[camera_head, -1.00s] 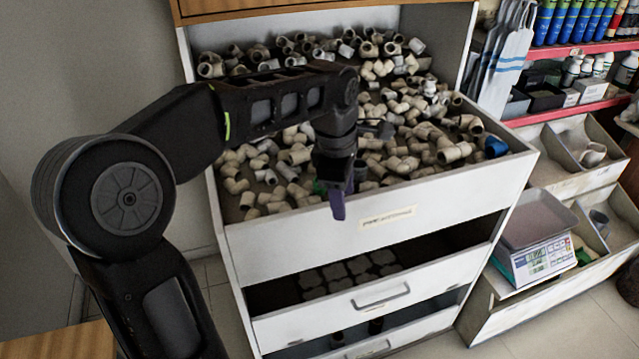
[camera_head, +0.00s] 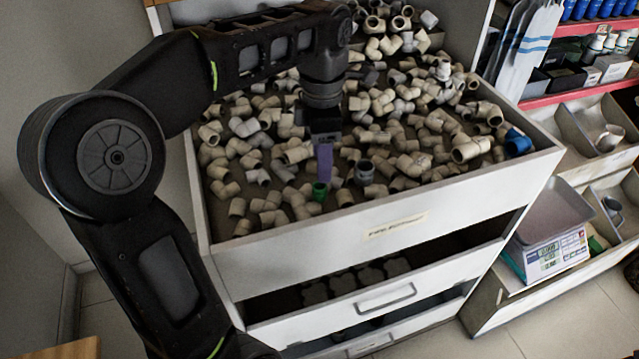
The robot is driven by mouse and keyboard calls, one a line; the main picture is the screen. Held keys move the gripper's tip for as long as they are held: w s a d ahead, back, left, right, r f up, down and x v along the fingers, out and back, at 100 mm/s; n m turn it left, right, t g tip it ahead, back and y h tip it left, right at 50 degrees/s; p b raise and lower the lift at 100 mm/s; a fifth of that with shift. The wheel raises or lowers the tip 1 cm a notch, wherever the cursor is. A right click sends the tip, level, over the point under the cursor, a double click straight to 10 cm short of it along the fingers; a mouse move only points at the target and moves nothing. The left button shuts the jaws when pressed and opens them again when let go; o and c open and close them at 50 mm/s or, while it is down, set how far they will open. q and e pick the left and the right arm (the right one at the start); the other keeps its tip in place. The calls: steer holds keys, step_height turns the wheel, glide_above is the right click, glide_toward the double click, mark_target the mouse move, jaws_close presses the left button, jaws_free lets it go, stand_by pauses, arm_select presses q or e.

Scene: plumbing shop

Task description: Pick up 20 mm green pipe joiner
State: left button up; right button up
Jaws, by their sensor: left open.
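A small green pipe joiner (camera_head: 320,191) lies among beige fittings near the front wall of the top drawer, left of its label. My left gripper (camera_head: 325,172) points down just above it, with its purple finger close to or touching it; the picture does not show which. The gripper is open and holds nothing that I can see. Part of the joiner is hidden behind the finger. My right gripper is not in view.
The white top drawer (camera_head: 300,238) is full of beige and grey elbows and tees around the joiner. A blue fitting (camera_head: 517,142) lies at its right corner. A weighing scale (camera_head: 548,250) stands on the right. Lower drawers are partly open.

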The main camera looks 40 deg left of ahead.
mark_target(320, 187)
arm_select(q)
steer(key=shift+f+b, duration=1.35)
steer(key=shift+f, duration=0.1)
steer(key=shift+r, duration=0.1)
steer(key=shift+s+f, duration=0.1)
steer(key=shift+f, duration=2.55)
steer(key=shift+c, duration=0.4)
jaws_close()
